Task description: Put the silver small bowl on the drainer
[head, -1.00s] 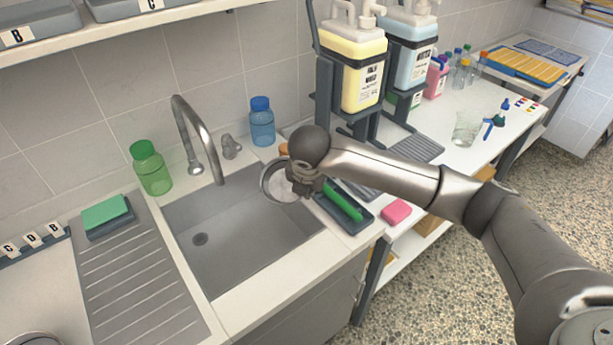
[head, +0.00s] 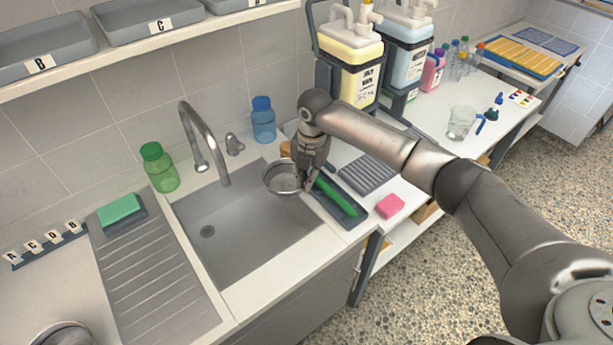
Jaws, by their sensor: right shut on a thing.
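The small silver bowl (head: 283,178) hangs over the right back corner of the sink, open side up. My right gripper (head: 303,182) points down and is shut on the bowl's right rim; its fingertips are partly hidden. The grey ridged drainer (head: 150,265) lies left of the sink, well apart from the bowl, and its ridged part is bare. My left gripper is not in view.
The steel sink (head: 250,235) with its curved tap (head: 207,140) lies between bowl and drainer. A green sponge (head: 119,208) sits behind the drainer's ridges, near a green bottle (head: 159,168). A dark tray (head: 340,208) with a green-handled tool is beside the gripper.

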